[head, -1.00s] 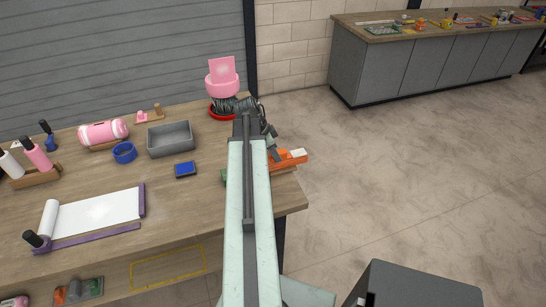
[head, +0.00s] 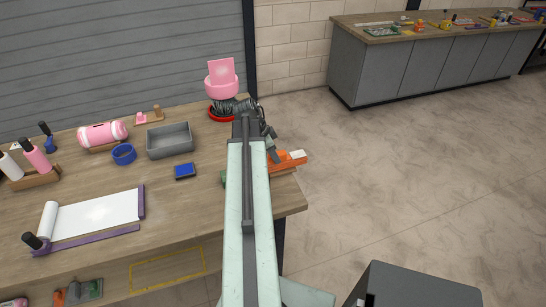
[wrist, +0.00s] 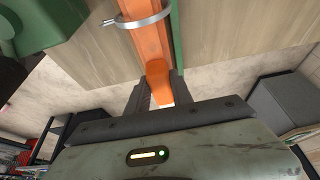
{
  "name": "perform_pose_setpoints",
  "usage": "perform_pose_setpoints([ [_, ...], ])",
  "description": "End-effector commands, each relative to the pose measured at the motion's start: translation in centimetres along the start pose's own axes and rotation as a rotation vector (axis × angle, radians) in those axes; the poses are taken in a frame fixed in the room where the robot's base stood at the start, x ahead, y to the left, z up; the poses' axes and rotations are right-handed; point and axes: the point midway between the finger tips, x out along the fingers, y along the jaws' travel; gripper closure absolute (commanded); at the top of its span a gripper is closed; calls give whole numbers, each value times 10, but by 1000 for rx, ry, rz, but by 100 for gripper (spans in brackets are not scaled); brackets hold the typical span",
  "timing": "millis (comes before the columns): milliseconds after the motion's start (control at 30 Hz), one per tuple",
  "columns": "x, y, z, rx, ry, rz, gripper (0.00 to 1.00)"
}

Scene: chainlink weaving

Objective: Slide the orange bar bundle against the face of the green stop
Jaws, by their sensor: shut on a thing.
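The orange bar bundle (head: 288,162) lies at the right edge of the wooden table, partly behind my arm. In the wrist view the bundle (wrist: 150,45) runs away from me with a metal band (wrist: 144,20) around it. My gripper (wrist: 160,92) is shut on its near end, one finger on each side. A green block (wrist: 48,22) stands to the left of the bundle in the wrist view, with a gap between them. A green strip (wrist: 177,40) runs along its right side. In the head view only a bit of green (head: 224,178) shows left of my arm. The bundle's far end is out of the wrist view.
On the table (head: 185,205) stand a grey bin (head: 170,141), a blue pad (head: 185,170), a blue ring (head: 123,154) and a pink-topped object (head: 222,80) near the far edge. Open floor lies to the right. A grey cabinet (head: 410,285) stands at the front.

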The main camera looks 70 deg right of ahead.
Motion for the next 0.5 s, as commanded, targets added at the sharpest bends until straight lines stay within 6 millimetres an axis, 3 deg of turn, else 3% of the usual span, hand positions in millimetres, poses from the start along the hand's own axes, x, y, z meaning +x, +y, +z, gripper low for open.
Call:
perform_pose_setpoints([
  [500,-5,0,12,0,-2,-1,100],
])
